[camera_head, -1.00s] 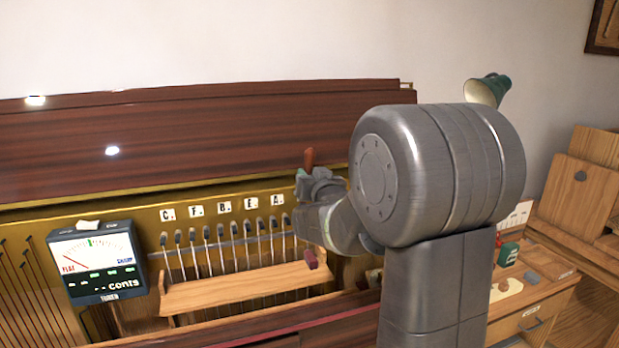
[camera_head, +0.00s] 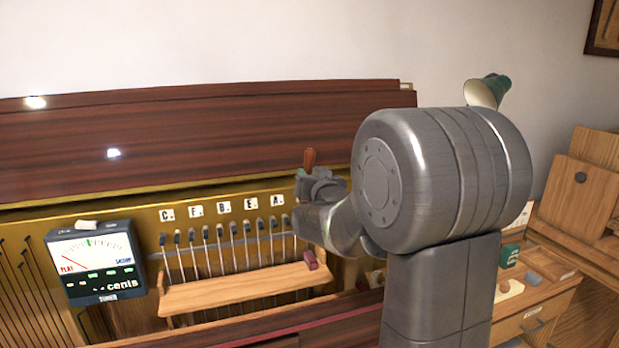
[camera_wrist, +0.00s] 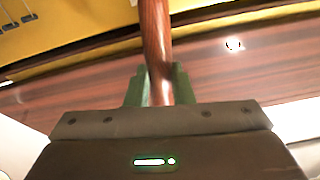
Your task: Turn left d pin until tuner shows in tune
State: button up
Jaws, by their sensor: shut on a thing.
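My gripper (camera_head: 303,174) is shut on a reddish-brown wooden handle (camera_head: 309,158), which stands up from the jaws. In the wrist view the handle (camera_wrist: 156,45) sits between the green fingers (camera_wrist: 157,88); its far end is out of view. Gripper and handle are in front of the piano, right of the letter labels.
A wooden rail (camera_head: 245,289) runs below the pins, with a dark red block (camera_head: 311,260) at its right end. A green lamp (camera_head: 487,91) stands behind my arm. A wooden desk (camera_head: 545,312) with small items is at right.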

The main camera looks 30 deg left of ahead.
dwell(0.3)
jog(key=shift+w+b, duration=0.15)
jog(key=shift+b, duration=0.2)
jog(key=shift+w+d+m, duration=0.25)
jog(key=shift+w+m, duration=0.05)
jog(key=shift+m, duration=0.2)
jog(key=shift+w+d, duration=0.15)
jog(key=shift+w+d+f+m+b, duration=0.2)
jog(key=shift+w+m+b, duration=0.1)
jog(key=shift+m, duration=0.2)
jog(key=shift+w+d, duration=0.15)
